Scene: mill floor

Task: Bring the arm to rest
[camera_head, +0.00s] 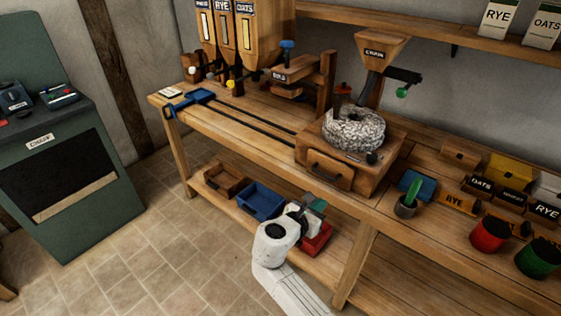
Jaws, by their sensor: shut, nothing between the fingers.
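My white arm (277,245) rises from the bottom middle, in front of the wooden workbench (235,115). My gripper (314,206) is at its end, shut and empty, near the bench's front edge and in front of the lower shelf. It partly covers a red bin (317,240) there. The fingertips are small in this view, and I cannot tell their exact distance from the bench.
A wooden tray (223,182) and a blue bin (260,201) stand on the lower shelf. A grain mill (345,150) stands on the bench, with red (489,235) and green (537,257) containers at right. A green machine (60,150) stands left; tiled floor lies between.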

